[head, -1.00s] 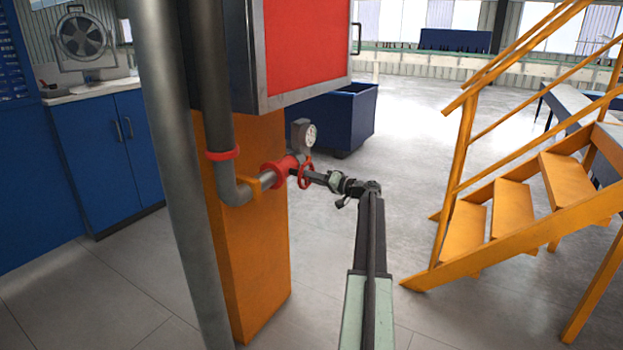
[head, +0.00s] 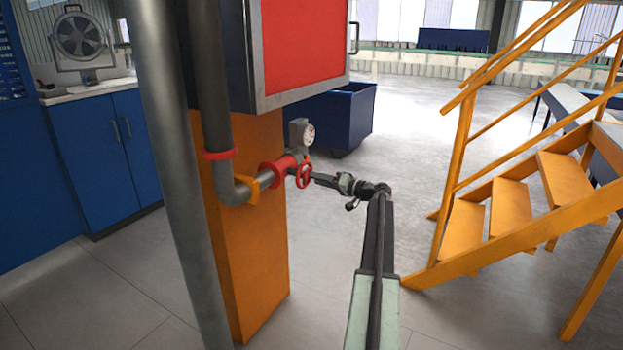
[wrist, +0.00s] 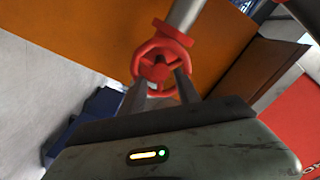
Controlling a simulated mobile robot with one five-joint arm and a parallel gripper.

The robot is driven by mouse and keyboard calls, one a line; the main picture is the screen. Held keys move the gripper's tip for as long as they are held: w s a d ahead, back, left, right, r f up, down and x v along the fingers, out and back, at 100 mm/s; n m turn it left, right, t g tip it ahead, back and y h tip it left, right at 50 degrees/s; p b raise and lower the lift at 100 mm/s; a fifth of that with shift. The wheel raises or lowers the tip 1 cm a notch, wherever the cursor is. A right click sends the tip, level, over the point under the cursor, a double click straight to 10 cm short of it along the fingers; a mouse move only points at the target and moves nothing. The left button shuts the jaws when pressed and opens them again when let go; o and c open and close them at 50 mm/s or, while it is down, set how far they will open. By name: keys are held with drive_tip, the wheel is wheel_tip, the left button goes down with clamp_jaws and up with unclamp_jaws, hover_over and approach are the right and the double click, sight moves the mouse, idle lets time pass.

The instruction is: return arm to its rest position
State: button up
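My arm (head: 375,250) reaches up from the bottom of the head view and bends left at its wrist. My gripper (head: 313,179) is at its end, just right of a red valve handwheel (head: 305,173) on a grey pipe. In the wrist view, my two gripper fingers (wrist: 160,82) stand apart with a gap between them and nothing held. They point at the red handwheel (wrist: 158,66), and their tips overlap its lower rim in the picture. Whether they touch it cannot be told. No bottles are in view.
A pressure gauge (head: 307,134) sits above the handwheel. Yellow stairs (head: 500,215) are at right. A blue bin (head: 335,115) stands behind. Floor between is clear.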

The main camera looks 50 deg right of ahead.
drive_tip(key=v, duration=0.3)
drive_tip(key=shift+s+d, duration=0.1)
drive_tip(key=shift+s, duration=0.3)
